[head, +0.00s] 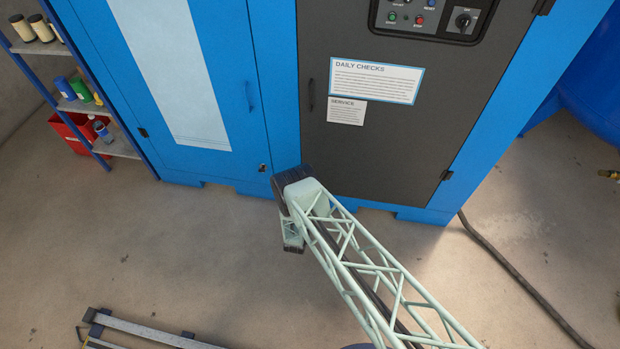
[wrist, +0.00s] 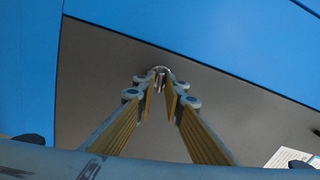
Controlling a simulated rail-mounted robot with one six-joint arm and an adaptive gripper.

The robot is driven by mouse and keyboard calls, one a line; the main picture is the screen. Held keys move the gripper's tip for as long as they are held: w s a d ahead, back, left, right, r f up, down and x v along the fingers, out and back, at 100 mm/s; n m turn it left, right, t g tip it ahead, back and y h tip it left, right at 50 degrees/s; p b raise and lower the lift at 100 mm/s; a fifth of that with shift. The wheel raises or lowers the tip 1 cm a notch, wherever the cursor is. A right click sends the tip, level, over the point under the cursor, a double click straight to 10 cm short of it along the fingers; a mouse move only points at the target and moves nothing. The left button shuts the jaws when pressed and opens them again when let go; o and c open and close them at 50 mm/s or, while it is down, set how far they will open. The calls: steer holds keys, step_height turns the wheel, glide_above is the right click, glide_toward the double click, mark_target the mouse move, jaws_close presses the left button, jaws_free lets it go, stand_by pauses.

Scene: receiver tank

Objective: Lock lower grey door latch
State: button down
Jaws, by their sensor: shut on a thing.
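The dark grey door (head: 395,140) of the blue cabinet shows in the head view, with a slim handle near its left edge. Its lower left corner is hidden behind my arm. In the wrist view the grey door (wrist: 95,65) fills the middle, between blue panels. My gripper (wrist: 161,88) has its two yellow-padded fingers close together at the tips, shut on the lower grey door latch (wrist: 160,69). Only a small, pale rounded end of the latch shows beyond the fingertips. I cannot tell which way the latch is turned. In the head view my fingers are hidden.
A blue door (head: 215,70) with a pale strip stands to the left. A shelf rack (head: 75,105) with bottles and a red bin (head: 72,132) are at the far left. A hose (head: 520,275) lies on the floor at right. The floor before the cabinet is mostly clear.

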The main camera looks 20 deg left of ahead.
steer(key=shift+m, duration=1.1)
steer(key=c, duration=2.9)
jaws_free()
steer(key=shift+o, duration=0.2)
steer(key=s+d, duration=0.1)
steer(key=s, duration=1.1)
steer(key=shift+d, duration=0.4)
steer(key=shift+w, duration=0.15)
